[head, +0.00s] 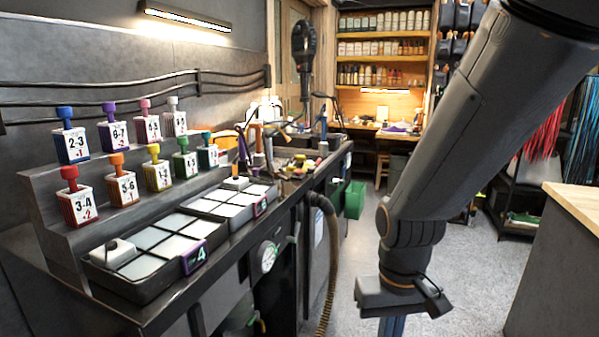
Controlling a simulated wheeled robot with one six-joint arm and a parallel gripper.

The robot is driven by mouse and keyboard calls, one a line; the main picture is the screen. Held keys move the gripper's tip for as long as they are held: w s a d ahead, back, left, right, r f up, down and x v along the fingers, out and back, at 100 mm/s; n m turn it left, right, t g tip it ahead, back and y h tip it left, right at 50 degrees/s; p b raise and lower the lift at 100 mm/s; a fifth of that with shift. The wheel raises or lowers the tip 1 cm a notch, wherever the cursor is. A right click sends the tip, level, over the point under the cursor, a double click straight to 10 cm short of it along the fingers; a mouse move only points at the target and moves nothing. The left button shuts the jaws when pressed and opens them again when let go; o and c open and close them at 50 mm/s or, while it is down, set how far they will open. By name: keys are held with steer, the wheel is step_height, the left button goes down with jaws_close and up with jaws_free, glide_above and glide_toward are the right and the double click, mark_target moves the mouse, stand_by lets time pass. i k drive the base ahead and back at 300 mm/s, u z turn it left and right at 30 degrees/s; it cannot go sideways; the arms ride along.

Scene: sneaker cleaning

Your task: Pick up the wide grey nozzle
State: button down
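I cannot make out a wide grey nozzle for certain in the head view. A ribbed hose (329,235) hangs down the front of the dark workbench, and its lower end is cut off by the bottom edge. My gripper (392,314) hangs at the bottom, right of the hose and over the grey floor, apart from the bench. A blue piece shows below the gripper body, cut off by the frame edge. I cannot tell whether the gripper is open or shut, or whether it holds anything.
The workbench (130,315) carries two divided trays (160,250) and a stepped rack of numbered bottles (120,190). Tools clutter its far end. A green bin (355,199) stands on the floor beyond. A wooden-topped counter (575,205) stands at right. The floor between is clear.

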mark_target(273, 167)
steer(key=u, duration=0.25)
steer(key=k, duration=0.6)
steer(key=u, duration=0.55)
steer(key=k, duration=0.6)
steer(key=z, duration=0.85)
steer(key=i, duration=1.75)
steer(key=u, duration=0.65)
